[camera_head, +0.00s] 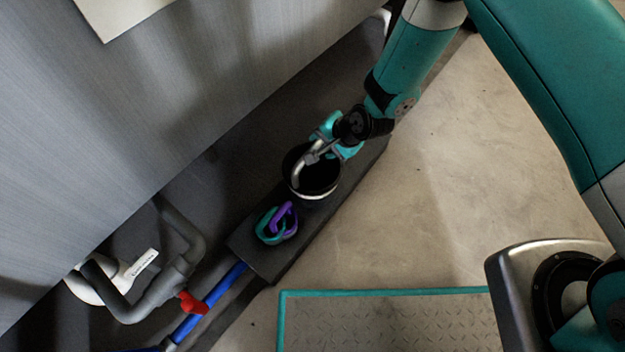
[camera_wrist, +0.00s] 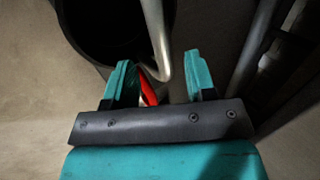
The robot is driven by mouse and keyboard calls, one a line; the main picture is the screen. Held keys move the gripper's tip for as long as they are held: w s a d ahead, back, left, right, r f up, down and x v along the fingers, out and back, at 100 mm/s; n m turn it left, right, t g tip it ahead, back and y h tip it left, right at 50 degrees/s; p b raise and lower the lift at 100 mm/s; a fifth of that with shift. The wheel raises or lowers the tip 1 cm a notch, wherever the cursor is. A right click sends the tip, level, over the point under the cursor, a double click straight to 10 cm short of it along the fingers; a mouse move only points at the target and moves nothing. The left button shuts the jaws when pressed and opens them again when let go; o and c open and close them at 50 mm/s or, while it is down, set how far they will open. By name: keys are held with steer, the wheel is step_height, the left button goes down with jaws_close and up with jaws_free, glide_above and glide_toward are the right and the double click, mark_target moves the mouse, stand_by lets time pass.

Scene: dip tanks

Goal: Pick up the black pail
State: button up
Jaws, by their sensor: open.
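The black pail (camera_head: 322,181) stands on a dark grey ledge, with a pale band near its bottom edge. Its dark round opening also shows at the top left of the wrist view (camera_wrist: 105,35). A bent silver metal bar (camera_wrist: 157,35), which looks like the pail's handle, crosses the opening; its bend lies between my fingertips. My gripper (camera_head: 334,139) is at the pail's upper right edge in the head view. In the wrist view, its two teal fingers (camera_wrist: 158,66) are apart on either side of the bar. I cannot tell whether either finger touches it.
Teal and purple loop-shaped items (camera_head: 277,223) lie beside the pail on the dark ledge (camera_head: 262,258). Grey pipework with a red valve handle (camera_head: 193,302) and a blue pipe (camera_head: 215,298) is at lower left. A tall grey metal wall (camera_head: 170,110) borders the ledge. Open floor (camera_head: 440,190) lies right.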

mark_target(317, 145)
steer(key=b+x, duration=0.3)
steer(key=x, duration=0.2)
steer(key=shift+s+a+f, duration=0.1)
steer(key=shift+s+a, duration=0.05)
steer(key=shift+w+a+f+b, duration=0.25)
steer(key=shift+a+f+b, duration=0.05)
steer(key=shift+r, duration=0.1)
jaws_close()
